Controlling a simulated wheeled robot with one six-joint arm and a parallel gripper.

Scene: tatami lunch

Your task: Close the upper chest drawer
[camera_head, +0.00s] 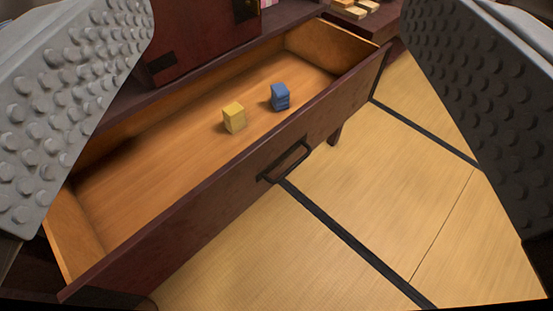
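The upper chest drawer (190,222) stands pulled well out, with a dark reddish-brown front and a lighter wooden inside. Its dark bar handle (287,163) sits at the middle of the front. A yellow block (234,117) and a blue block (280,97) lie inside on the drawer floor. My gripper (285,110) is open, its two grey studded fingers wide apart at the left and right edges of the view. Nothing is between the fingertips that I can see touching them. The drawer lies beyond the fingers.
The dark chest top (200,62) runs behind the drawer and bears a dark wooden box (205,30). Several light wooden pieces (355,8) lie at the top right. Tatami flooring (400,195) with dark border strips is clear in front of the drawer.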

